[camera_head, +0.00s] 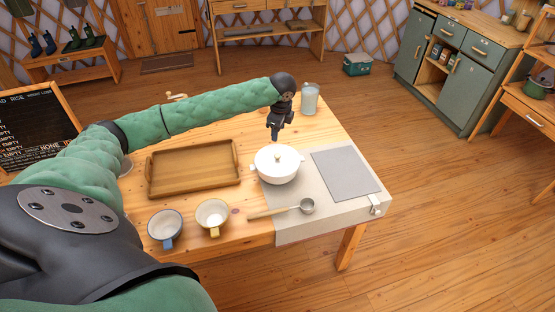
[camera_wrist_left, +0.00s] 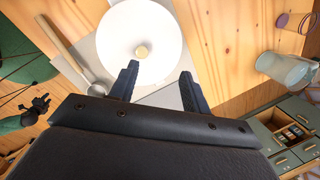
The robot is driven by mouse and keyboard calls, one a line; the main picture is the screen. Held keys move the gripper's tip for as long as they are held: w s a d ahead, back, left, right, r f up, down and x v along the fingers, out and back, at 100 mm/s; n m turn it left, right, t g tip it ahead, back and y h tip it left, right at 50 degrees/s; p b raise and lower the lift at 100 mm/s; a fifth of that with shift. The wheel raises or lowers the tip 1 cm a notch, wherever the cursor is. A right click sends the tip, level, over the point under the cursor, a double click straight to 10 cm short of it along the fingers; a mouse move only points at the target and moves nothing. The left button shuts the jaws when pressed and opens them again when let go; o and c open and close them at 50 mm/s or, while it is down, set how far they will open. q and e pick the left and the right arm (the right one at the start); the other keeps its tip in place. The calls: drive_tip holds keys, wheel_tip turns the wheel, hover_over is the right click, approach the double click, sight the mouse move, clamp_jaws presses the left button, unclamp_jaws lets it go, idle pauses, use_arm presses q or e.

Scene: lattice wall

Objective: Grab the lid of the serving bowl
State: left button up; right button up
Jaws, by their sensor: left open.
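A white serving bowl (camera_head: 268,176) with small side handles stands on a pale mat on the wooden table in the head view. Its white lid (camera_head: 278,160) is on it, with a small tan knob (camera_head: 278,155) on top. My left gripper (camera_head: 274,136) points down just behind the bowl. In the left wrist view the lid (camera_wrist_left: 120,35) and its knob (camera_wrist_left: 141,51) lie beyond the fingertips. My left gripper (camera_wrist_left: 158,72) is open there, with nothing between its fingers. It appears apart from the knob. My right gripper is not in view.
A wooden tray (camera_head: 150,190) lies left of the bowl. Two mugs (camera_head: 165,226) (camera_head: 212,214) and a ladle (camera_head: 306,206) are in front. A grey board (camera_head: 345,174) is to the right. A glass jar (camera_head: 310,99) stands behind, near my left gripper.

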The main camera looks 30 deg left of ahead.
sight(278, 155)
use_arm(q)
drive_tip(key=f+m, duration=0.1)
drive_tip(key=s+f+m+g+h, duration=0.1)
drive_tip(key=shift+a+m, duration=0.1)
drive_tip(key=shift+m, duration=0.3)
drive_tip(key=shift+s+f+m, duration=0.1)
drive_tip(key=shift+f+m, duration=0.1)
drive_tip(key=shift+m, duration=0.4)
drive_tip(key=shift+s+d+f+m+h, duration=0.1)
drive_tip(key=shift+d+m+h, duration=0.25)
drive_tip(key=shift+m, duration=0.75)
drive_tip(key=shift+f, duration=0.15)
wheel_tip(278, 155, down, 2)
drive_tip(key=shift+p, duration=0.55)
drive_tip(key=shift+f+p, duration=0.35)
wheel_tip(278, 155, down, 4)
drive_tip(key=shift+r+p, duration=0.1)
drive_tip(key=shift+p, duration=1.1)
drive_tip(key=shift+f, duration=0.45)
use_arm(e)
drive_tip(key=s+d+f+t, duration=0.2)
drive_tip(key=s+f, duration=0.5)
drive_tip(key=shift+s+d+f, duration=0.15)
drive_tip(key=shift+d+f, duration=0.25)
